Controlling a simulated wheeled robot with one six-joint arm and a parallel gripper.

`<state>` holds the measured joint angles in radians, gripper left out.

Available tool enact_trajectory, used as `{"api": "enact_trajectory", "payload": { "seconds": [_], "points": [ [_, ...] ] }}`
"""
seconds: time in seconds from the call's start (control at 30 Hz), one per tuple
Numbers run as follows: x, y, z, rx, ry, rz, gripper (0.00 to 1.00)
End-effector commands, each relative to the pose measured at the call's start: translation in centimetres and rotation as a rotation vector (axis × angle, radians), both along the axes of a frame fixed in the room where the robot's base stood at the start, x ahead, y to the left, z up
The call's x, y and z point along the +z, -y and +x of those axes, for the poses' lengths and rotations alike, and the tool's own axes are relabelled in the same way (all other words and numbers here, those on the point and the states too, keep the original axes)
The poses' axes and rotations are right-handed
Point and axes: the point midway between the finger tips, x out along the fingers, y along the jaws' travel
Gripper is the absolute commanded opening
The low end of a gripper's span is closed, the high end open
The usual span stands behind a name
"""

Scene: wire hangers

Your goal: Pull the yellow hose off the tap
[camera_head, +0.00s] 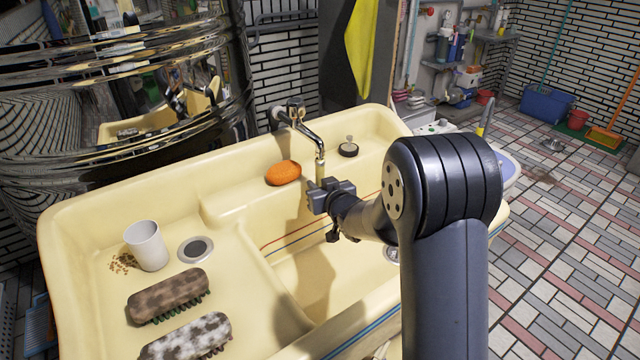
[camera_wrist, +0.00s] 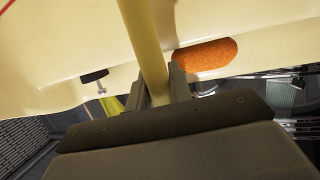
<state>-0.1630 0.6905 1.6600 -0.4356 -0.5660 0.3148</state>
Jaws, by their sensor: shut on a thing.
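The chrome tap (camera_head: 303,124) stands on the wall behind the cream sink, its spout curving down to the right. A short length of pale yellow hose (camera_head: 320,172) hangs just below the spout's end, between it and my gripper (camera_head: 317,188). In the wrist view the hose (camera_wrist: 146,40) runs between the two dark fingers of my gripper (camera_wrist: 157,88), which are shut on it. The joint of hose and spout is small in the head view, and I cannot tell how far the hose sits on it. The hose's lower part is hidden by my gripper.
An orange sponge (camera_head: 283,173) lies on the ledge left of my gripper; a dark plug (camera_head: 348,150) lies to the right. A white cup (camera_head: 147,246) and two brushes (camera_head: 168,294) are on the sink's left side. The sink basin (camera_head: 345,280) below looks empty.

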Motion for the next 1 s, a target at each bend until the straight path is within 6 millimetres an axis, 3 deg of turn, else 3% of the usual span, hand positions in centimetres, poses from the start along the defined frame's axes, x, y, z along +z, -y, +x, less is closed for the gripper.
{"api": "enact_trajectory", "payload": {
  "seconds": [1.0],
  "points": [
    [-1.6,0.0,0.0,0.000,0.000,0.000,0.00]
  ]
}}
